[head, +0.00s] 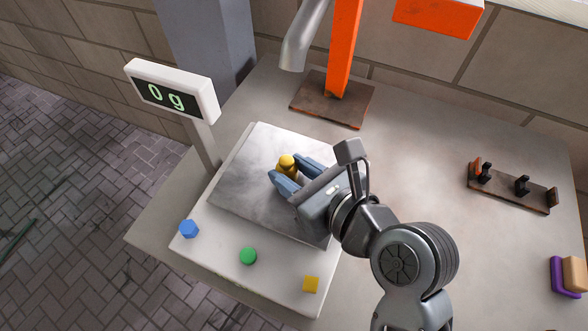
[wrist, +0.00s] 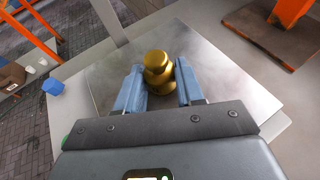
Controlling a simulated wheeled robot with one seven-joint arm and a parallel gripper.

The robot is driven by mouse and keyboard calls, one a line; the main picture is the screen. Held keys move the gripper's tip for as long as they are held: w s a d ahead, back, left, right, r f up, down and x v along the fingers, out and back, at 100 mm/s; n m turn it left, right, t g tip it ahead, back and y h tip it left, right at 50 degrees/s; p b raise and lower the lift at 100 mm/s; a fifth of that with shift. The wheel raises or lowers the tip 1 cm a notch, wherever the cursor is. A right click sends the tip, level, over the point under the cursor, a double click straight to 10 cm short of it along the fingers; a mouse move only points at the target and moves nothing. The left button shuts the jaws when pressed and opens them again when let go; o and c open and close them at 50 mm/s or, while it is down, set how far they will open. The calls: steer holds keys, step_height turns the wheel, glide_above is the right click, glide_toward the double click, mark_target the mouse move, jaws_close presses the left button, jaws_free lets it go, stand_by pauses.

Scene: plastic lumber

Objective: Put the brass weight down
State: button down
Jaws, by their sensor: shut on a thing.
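The brass weight (head: 287,161) is a knobbed gold piece over the metal plate of the scale (head: 243,185). In the wrist view the brass weight (wrist: 157,66) sits between the two blue fingers. My gripper (head: 289,171) is shut on it, and it looks upright. The scale's display (head: 168,93) reads 0 g. Whether the weight's base touches the plate cannot be seen clearly; the fingers hide part of it in the head view.
The scale's front has a blue button (head: 188,229), a green button (head: 248,256) and a yellow button (head: 311,284). An orange post on a brown base (head: 313,101) stands behind. A brown rack (head: 507,190) and purple and tan blocks (head: 572,275) are at right. The table between is clear.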

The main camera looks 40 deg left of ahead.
steer(key=shift+f, duration=0.1)
steer(key=c, duration=0.7)
jaws_free()
steer(key=v, duration=1.2)
